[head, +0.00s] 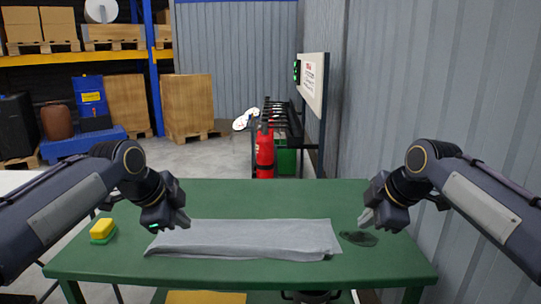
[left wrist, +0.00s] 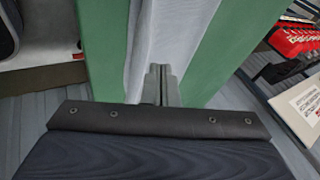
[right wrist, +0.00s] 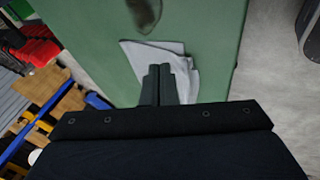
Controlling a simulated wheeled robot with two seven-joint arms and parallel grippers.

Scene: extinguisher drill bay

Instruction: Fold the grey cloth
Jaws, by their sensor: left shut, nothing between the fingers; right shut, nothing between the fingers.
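The grey cloth (head: 250,238) lies on the green table (head: 270,198) as a long, narrow band running left to right, with layered edges along its near side. My left gripper (head: 183,219) is shut and empty above the cloth's left end. In the left wrist view the cloth (left wrist: 180,30) stretches away beyond the shut fingers (left wrist: 159,72). My right gripper (head: 366,218) is shut and empty, just right of the cloth's right end. In the right wrist view the shut fingers (right wrist: 159,72) cover part of the cloth (right wrist: 190,75).
A yellow and green sponge (head: 103,230) lies at the table's left. A dark flat patch (head: 358,239) is on the table right of the cloth. A red extinguisher (head: 264,152) stands beyond the far edge. A corrugated wall (head: 440,90) runs along the right.

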